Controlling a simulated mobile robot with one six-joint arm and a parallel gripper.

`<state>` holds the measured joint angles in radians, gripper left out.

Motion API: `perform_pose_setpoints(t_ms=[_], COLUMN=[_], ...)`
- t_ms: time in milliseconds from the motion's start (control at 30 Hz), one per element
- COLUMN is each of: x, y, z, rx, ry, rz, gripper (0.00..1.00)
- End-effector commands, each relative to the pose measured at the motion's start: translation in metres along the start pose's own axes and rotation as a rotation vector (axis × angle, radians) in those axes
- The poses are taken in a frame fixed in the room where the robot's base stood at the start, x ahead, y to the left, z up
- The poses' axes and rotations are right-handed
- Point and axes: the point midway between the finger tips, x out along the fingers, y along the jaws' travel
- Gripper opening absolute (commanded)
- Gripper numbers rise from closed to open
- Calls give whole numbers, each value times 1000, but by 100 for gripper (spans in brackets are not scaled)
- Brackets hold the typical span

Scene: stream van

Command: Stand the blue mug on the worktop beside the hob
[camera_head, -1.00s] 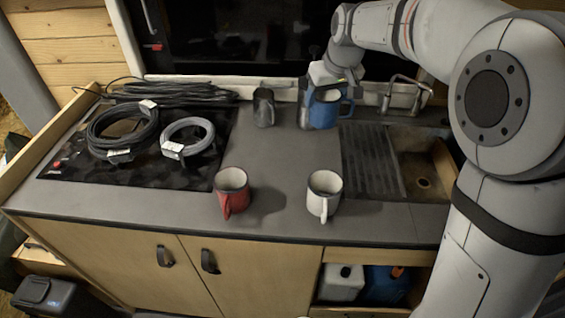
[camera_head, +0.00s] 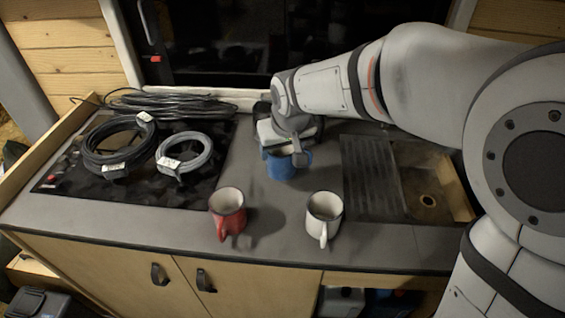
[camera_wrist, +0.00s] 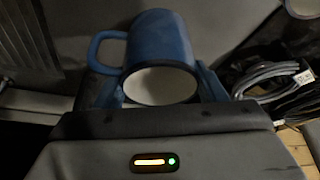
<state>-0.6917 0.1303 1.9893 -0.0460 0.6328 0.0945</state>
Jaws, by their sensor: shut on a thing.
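The blue mug (camera_head: 283,165) is at the middle back of the dark worktop (camera_head: 262,212), right of the hob (camera_head: 72,176). My gripper (camera_head: 287,146) comes down on it from above and behind and is shut on it. In the wrist view, the blue mug (camera_wrist: 160,48) is between my fingers (camera_wrist: 160,92), with its white inside facing the camera and its handle to the left. In the head view the mug looks upright, its handle to the right. I cannot tell whether its base touches the worktop.
A red mug (camera_head: 227,212) and a white mug (camera_head: 323,217) stand near the front edge. Coiled cables (camera_head: 118,148) lie on the hob. The sink (camera_head: 425,190) and its ridged drainer (camera_head: 370,180) are at right. Worktop between hob and drainer is partly clear.

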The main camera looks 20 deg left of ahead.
Motion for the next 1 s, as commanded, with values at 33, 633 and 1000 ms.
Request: perform_pose_setpoints(t_ms=[33,633,1000], x=[4,42,44], y=[1,3,4], z=[1,16,18], rx=[1,5,6], ry=[1,3,1], rz=[1,2,3], gripper=[31,31,81])
